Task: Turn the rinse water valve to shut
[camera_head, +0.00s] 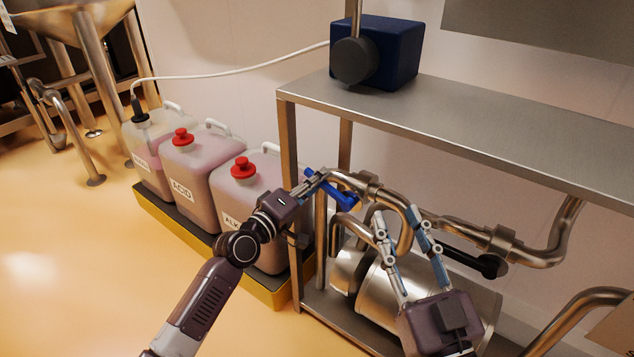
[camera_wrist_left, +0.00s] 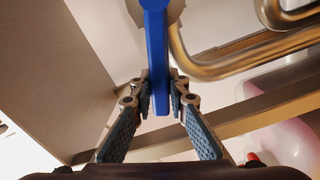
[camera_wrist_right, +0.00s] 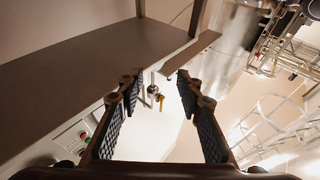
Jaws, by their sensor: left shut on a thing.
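A blue valve lever (camera_head: 340,189) sits on the steel pipe under the shelf, near the left end of the pipework. My left gripper (camera_head: 314,180) reaches it from the left and is shut on the lever. In the left wrist view the blue lever (camera_wrist_left: 157,60) stands between the two fingers (camera_wrist_left: 160,98). My right gripper (camera_head: 396,212) is open and empty, pointing up in front of the pipes. The right wrist view shows nothing between its fingers (camera_wrist_right: 157,75). I cannot read any label on the valve. A second lever, black (camera_head: 476,261), sits on the pipe further right.
A steel shelf (camera_head: 480,125) carrying a blue pump (camera_head: 392,52) is above the pipes. Several canisters with red or dark caps, one marked acid (camera_head: 195,178), stand in a yellow-edged tray (camera_head: 200,240) at left. A steel cylinder (camera_head: 385,296) lies below. Open floor (camera_head: 60,260) is at left.

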